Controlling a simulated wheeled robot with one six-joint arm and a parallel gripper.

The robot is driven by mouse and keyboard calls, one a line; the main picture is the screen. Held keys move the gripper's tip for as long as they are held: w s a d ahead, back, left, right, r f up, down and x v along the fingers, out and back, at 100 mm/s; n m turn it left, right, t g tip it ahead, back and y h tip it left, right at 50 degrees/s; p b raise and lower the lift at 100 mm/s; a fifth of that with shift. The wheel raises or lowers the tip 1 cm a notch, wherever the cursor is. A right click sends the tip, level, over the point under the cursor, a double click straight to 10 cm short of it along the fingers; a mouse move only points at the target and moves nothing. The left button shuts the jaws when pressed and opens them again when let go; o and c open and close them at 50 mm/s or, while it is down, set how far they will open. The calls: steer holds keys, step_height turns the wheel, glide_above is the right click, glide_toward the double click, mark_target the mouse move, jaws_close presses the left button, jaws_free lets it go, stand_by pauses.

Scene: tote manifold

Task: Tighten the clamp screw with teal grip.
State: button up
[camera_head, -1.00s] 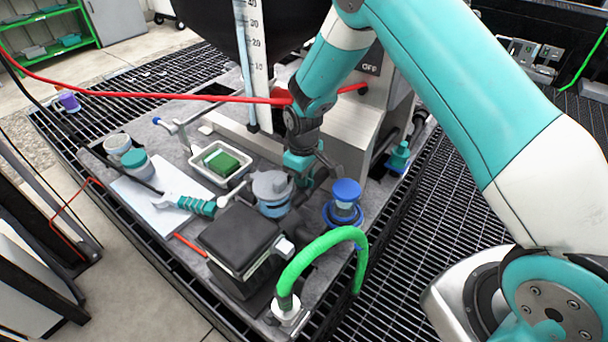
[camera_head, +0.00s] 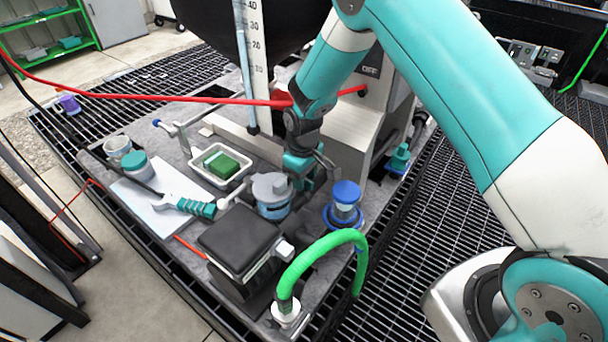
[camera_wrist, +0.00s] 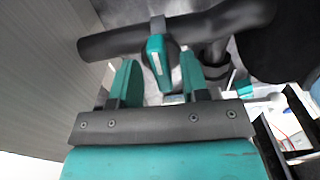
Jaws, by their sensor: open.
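A teal grip (camera_wrist: 156,47), apparently the clamp screw's, shows in the wrist view in front of a dark pipe (camera_wrist: 110,45). My gripper (camera_wrist: 158,68) is open, with one teal finger on each side of the grip and visible gaps between. The grip's lower end reaches between the fingertips. In the head view my gripper (camera_head: 308,176) points down beside a grey-lidded jar (camera_head: 272,196), close to the grey machine block. The clamp screw cannot be made out there, behind my gripper.
A blue-capped jar (camera_head: 345,203) and a green hose (camera_head: 318,246) stand in front of my gripper. A black box (camera_head: 240,240), a white tray with a green sponge (camera_head: 220,164) and a teal-handled tool (camera_head: 190,205) lie to the left. A teal fitting (camera_head: 400,157) is at the right.

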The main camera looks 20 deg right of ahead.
steer(key=shift+r, duration=0.1)
step_height(320, 180, up, 17)
steer(key=shift+r+b, duration=0.15)
steer(key=shift+b, duration=0.25)
steer(key=s+a+r+y, duration=0.1)
steer(key=s+r, duration=0.3)
steer(key=s, duration=0.5)
steer(key=s+a+r+y+p, duration=0.1)
steer(key=s+r, duration=0.3)
steer(key=s, duration=0.6)
steer(key=s+a+r+y+p, duration=0.1)
steer(key=s+r, duration=0.4)
steer(key=s, duration=0.5)
steer(key=shift+a+y, duration=0.6)
steer(key=shift+a, duration=0.05)
